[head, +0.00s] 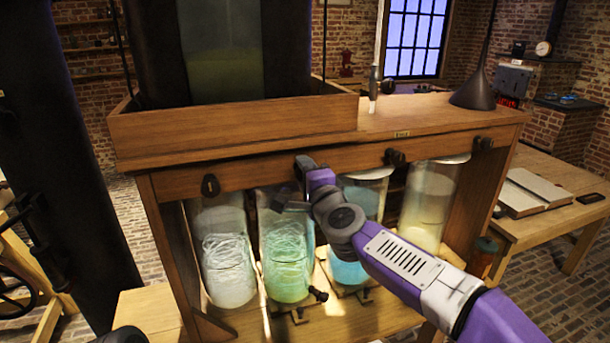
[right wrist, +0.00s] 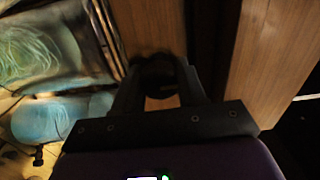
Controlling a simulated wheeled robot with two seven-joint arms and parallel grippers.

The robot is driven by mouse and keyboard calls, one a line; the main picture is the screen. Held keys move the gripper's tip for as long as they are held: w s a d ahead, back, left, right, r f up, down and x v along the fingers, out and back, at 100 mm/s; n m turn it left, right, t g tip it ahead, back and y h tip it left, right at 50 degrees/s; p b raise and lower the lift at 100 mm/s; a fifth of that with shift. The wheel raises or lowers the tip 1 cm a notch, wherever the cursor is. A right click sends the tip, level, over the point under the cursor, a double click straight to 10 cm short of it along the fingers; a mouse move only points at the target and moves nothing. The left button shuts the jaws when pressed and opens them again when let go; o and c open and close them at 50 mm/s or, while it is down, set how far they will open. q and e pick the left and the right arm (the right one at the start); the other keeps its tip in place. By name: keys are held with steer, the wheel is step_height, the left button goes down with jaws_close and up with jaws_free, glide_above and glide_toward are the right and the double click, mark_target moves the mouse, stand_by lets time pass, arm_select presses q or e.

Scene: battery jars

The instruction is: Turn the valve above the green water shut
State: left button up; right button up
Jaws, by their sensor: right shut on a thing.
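The jar of green water (head: 287,262) is the second from the left under the wooden beam, with pale swirling streaks inside. My right gripper (head: 304,166) reaches up to the beam directly above this jar. It is shut on the dark valve (right wrist: 158,70), which shows as a round knob between the fingers in the right wrist view. In the head view the gripper mostly hides this valve, so its turn angle cannot be read. My right arm crosses in front of the blue-water jar (head: 362,199). My left gripper cannot be made out.
Other black valves sit on the beam: one at the left (head: 210,185), one right of my gripper (head: 396,157), and one far right (head: 483,143). A whitish jar (head: 226,268) stands left and a cream jar (head: 428,205) right. A side table (head: 548,220) holds an open book.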

steer(key=shift+d+r+m, duration=0.15)
steer(key=shift+m, duration=0.15)
steer(key=o, duration=1)
steer(key=shift+s, duration=0.1)
steer(key=shift+s, duration=0.2)
steer(key=v, duration=0.7)
steer(key=shift+d, duration=0.1)
